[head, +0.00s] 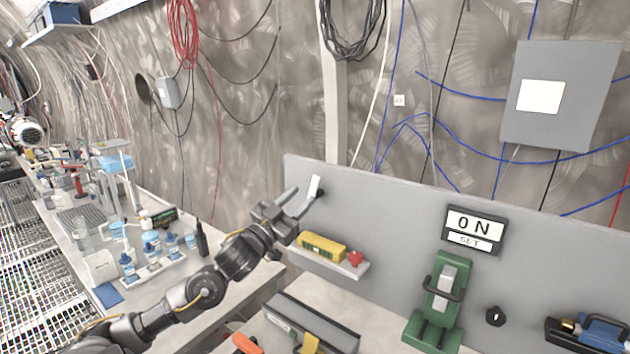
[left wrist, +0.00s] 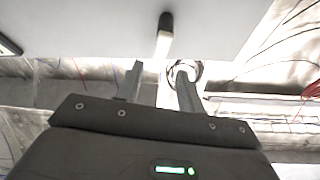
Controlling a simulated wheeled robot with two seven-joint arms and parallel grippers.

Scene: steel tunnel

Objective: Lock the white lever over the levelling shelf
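The white lever (head: 314,186) is on the grey panel (head: 400,215), near its left end, and points up from a dark pivot. It also shows in the left wrist view (left wrist: 162,46), lined up with the gap between my fingertips. The levelling shelf (head: 345,272) is below it, holding a yellow level (head: 322,247) and a red knob (head: 355,258). My left gripper (head: 299,199) is open beside the lever, its fingers (left wrist: 158,76) apart with nothing clearly gripped. Whether a finger touches the lever I cannot tell. My right gripper is not in view.
A grey box (head: 312,322) is below the shelf. Bottles (head: 150,245) crowd the left bench.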

